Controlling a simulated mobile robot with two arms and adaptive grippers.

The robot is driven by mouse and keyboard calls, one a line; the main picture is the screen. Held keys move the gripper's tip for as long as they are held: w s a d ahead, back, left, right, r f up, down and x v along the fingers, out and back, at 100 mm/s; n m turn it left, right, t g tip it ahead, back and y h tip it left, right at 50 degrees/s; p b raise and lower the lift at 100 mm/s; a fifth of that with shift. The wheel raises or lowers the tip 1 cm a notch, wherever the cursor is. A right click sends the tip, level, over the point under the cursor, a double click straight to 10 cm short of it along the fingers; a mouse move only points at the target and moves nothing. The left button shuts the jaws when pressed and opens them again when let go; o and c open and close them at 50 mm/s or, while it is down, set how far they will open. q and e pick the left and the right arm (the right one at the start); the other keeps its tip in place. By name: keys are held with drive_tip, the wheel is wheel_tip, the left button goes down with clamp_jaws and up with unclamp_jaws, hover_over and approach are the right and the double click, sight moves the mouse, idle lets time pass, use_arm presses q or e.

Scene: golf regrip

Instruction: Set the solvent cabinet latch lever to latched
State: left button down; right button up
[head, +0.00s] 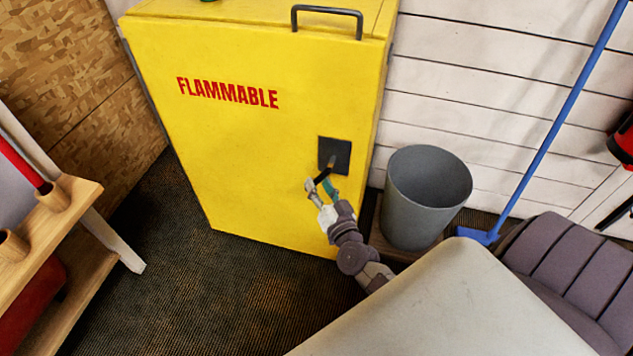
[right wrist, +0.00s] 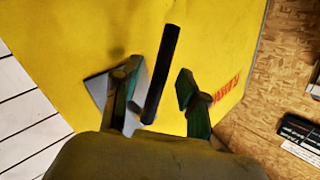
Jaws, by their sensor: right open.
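The yellow solvent cabinet (head: 225,150) stands upright with red FLAMMABLE lettering, its door looking shut. A dark square latch plate (head: 341,150) sits at the right of its front. From the plate a black latch lever (head: 323,176) slants down and left; its lower end is partly hidden by my gripper. My right gripper (head: 320,187) is open at the lever. In the right wrist view the black lever (right wrist: 163,72) shows between the two spread green fingers of the gripper (right wrist: 157,92), with visible gaps at both sides. My left gripper is not in view.
A grey bin (head: 427,195) stands right of the cabinet, close to my right arm. A blue broom (head: 550,130) leans behind it. A wooden rack (head: 75,235) is at the left. Dark carpet (head: 190,290) in front of the cabinet is clear.

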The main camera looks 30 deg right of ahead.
drive_tip(key=shift+x, duration=1.1)
clamp_jaws()
